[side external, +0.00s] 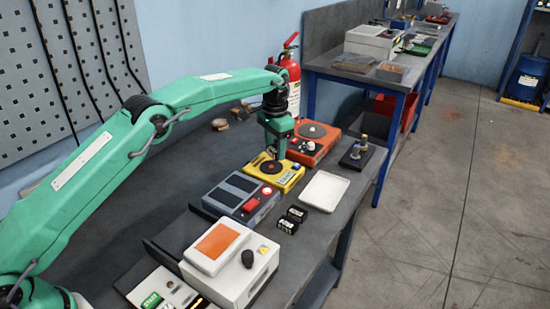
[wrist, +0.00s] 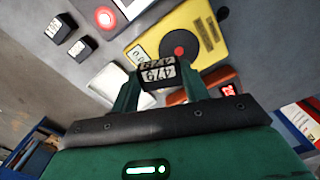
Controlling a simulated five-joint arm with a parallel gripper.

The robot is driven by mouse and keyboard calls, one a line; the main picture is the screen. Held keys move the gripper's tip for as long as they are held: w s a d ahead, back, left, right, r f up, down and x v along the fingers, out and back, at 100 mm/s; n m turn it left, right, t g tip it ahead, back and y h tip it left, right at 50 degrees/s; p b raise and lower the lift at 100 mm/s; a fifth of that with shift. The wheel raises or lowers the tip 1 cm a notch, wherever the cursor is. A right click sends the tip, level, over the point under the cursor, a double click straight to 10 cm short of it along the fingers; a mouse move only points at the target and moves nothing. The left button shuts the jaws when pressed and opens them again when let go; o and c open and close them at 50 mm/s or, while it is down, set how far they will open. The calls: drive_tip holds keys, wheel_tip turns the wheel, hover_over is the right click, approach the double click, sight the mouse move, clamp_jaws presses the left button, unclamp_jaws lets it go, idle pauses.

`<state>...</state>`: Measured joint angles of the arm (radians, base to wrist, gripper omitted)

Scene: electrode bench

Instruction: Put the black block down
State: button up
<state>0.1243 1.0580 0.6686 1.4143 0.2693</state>
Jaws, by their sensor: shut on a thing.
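My gripper (wrist: 157,84) is shut on a black block (wrist: 157,72), seen in the wrist view. The block has pale lettered labels on two faces. In the side external view my gripper (side external: 281,152) points down above the yellow device (side external: 290,178), near its far side. The held block cannot be made out there. The yellow device also shows in the wrist view (wrist: 194,22), beyond the block. Two similar black blocks with pale labels, one (side external: 287,226) and another (side external: 298,213), stand apart from my gripper on the bench.
A white tray (side external: 325,190) lies right of the yellow device. An orange device (side external: 315,150) stands behind it, and a blue-grey device (side external: 235,190) with a red button in front. A dark stand (side external: 355,157) with upright pieces is near the right edge. Bare bench surrounds the two blocks.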

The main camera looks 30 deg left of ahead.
sight(271, 167)
drive_tip(key=shift+w+a+f, duration=0.45)
drive_tip(key=shift+w+a, duration=0.05)
drive_tip(key=shift+a, duration=0.2)
drive_tip(key=shift+w+a+f, duration=0.45)
drive_tip(key=shift+a, duration=0.2)
drive_tip(key=shift+f, duration=2)
drive_tip(key=shift+f, duration=0.15)
drive_tip(key=o, duration=1.2)
drive_tip(key=shift+r, duration=3.85)
